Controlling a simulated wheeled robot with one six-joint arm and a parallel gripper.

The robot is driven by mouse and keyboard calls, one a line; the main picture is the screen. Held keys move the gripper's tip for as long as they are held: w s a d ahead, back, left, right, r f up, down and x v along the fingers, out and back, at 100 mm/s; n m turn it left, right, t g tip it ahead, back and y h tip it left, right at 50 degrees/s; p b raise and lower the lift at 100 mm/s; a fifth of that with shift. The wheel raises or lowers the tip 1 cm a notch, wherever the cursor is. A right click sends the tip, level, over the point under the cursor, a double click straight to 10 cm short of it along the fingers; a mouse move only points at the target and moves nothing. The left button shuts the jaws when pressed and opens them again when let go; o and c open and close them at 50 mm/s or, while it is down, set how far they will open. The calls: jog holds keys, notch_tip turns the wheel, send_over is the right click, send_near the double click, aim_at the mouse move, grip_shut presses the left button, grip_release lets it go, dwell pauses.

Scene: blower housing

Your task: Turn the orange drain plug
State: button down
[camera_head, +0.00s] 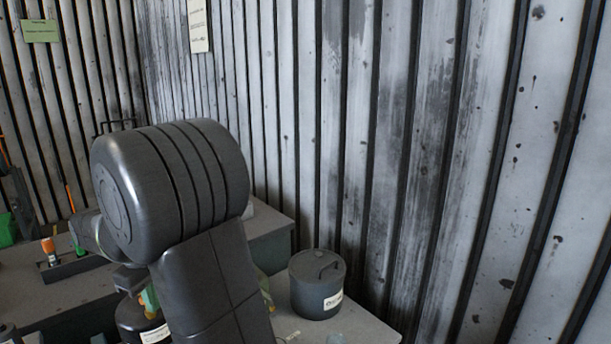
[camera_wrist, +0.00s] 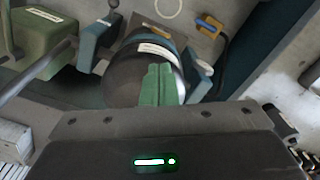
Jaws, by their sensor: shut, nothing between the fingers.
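My gripper (camera_wrist: 160,84) shows in the wrist view as two green fingers pressed together with nothing between them. They are in front of a dark rounded body (camera_wrist: 127,82) with a white label; I cannot tell whether they touch it. In the head view, my arm hides most of that area, and a labelled dark body (camera_head: 132,318) shows only in part beside it. I cannot identify the orange drain plug with certainty. A small orange part (camera_wrist: 207,25) is at the top of the wrist view, beyond the fingers.
In the head view, a dark lidded canister (camera_head: 316,285) stands on the grey bench at right. An orange-topped item (camera_head: 47,246) stands in a dark holder at left. A green box (camera_wrist: 38,42), blue parts and a dark rod lie around the fingers. A ribbed wall closes the back.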

jog(key=shift+w+a, duration=0.15)
dwell(0.4)
jog(key=shift+w+d+r+p, duration=0.15)
jog(key=shift+w+p, duration=0.35)
jog(key=shift+p, duration=0.5)
jog(key=shift+w+d, duration=0.1)
jog(key=shift+w, duration=0.1)
jog(key=shift+d, duration=0.15)
jog(key=r+p, duration=0.1)
jog(key=r, duration=0.1)
jog(key=r+p, duration=0.3)
jog(key=p, duration=0.1)
jog(key=shift+s+d+r, duration=0.1)
jog(key=shift+d+r, duration=0.2)
jog(key=shift+r, duration=0.1)
